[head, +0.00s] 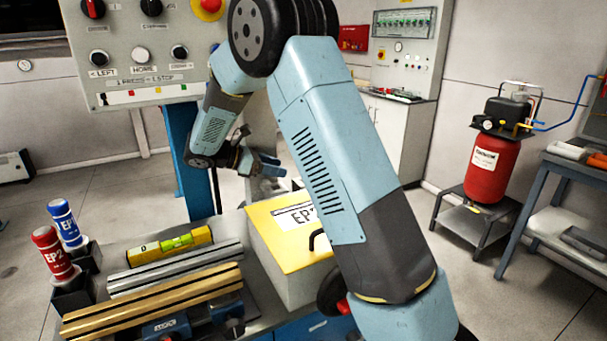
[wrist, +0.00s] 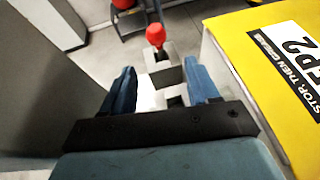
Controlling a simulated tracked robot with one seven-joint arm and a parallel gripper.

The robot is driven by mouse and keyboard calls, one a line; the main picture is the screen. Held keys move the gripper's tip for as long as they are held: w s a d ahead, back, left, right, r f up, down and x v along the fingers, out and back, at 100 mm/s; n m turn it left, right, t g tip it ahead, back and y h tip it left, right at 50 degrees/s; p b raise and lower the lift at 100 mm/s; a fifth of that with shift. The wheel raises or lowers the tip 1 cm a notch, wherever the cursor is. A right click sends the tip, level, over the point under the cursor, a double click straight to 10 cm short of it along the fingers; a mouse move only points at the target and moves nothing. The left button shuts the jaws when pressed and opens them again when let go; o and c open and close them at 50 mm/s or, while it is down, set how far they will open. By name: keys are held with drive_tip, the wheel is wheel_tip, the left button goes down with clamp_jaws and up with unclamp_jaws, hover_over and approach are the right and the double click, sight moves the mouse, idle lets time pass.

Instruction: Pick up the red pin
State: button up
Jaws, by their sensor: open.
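A red cylinder marked EP2 (head: 52,251), likely the red pin, stands upright in a dark holder at the bench's left in the head view. A blue cylinder (head: 65,221) stands behind it. My gripper (head: 266,163) is open and empty, above and beyond the yellow-lidded box (head: 270,232), well right of the cylinders. In the wrist view my gripper (wrist: 160,88) shows spread blue fingers. A small red-topped piece (wrist: 155,36) stands on a grey block beyond them. I cannot tell whether it is another pin.
A yellow spirit level (head: 170,245), grey rails (head: 175,268) and a brass-coloured rail (head: 155,300) lie between the cylinders and the box. A control panel (head: 140,60) hangs above on a blue post (head: 190,150). A red compressor (head: 492,160) stands at right.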

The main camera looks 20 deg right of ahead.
drive_tip(key=x, duration=1.2)
drive_tip(key=c, duration=1.1)
